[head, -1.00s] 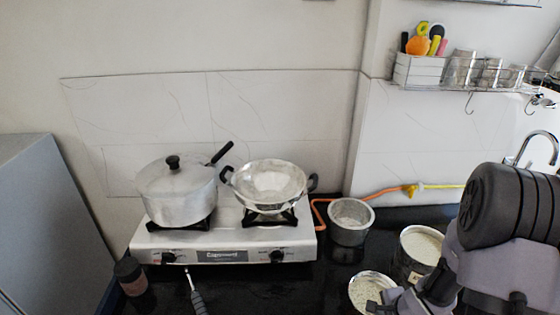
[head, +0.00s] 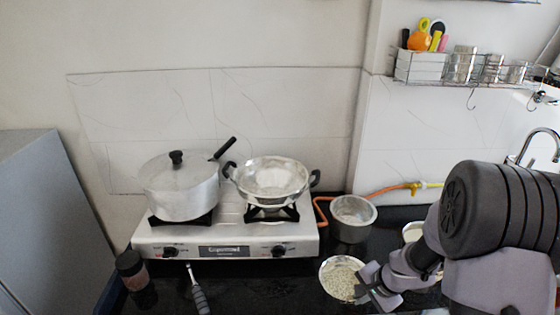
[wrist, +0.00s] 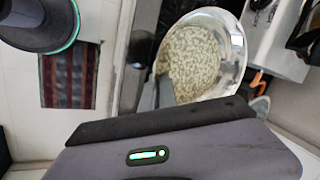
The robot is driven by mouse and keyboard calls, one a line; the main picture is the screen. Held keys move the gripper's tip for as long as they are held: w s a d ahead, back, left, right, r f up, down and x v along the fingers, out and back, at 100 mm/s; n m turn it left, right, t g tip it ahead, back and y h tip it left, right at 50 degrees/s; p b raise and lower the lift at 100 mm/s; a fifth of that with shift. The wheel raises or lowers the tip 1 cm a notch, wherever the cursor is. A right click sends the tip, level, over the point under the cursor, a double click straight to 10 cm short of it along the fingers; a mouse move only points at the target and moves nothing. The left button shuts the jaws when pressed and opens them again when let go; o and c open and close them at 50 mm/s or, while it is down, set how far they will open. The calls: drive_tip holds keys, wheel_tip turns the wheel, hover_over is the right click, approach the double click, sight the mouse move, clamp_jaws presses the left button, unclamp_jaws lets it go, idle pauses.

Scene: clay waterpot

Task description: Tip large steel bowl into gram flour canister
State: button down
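The large steel bowl (head: 326,273), holding pale grainy contents, is at the front right of the stove in the head view. It also shows in the wrist view (wrist: 236,45), close in front of my gripper. My gripper (head: 368,284) is shut on the bowl's right rim. The bowl looks roughly level; its height above the counter is hard to tell. The gram flour canister (head: 409,231) stands behind and right of the bowl, mostly hidden by my arm. Only part of its top and pale contents shows.
A steel pot (head: 352,228) stands behind the bowl. The gas stove (head: 170,238) on the left carries a lidded pot (head: 180,190) and a steel wok (head: 271,182). An orange hose runs behind.

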drive_tip(key=s+a+n+g+y+b, duration=0.2)
drive_tip(key=s+a+n+b, duration=0.3)
drive_tip(key=n, duration=0.6)
drive_tip(key=shift+s+a+f+n+g+b, duration=0.15)
drive_tip(key=shift+a+f+n+g+b, duration=0.2)
drive_tip(key=shift+a+g+b, duration=0.7)
drive_tip(key=shift+a+p, duration=0.2)
drive_tip(key=shift+p, duration=0.15)
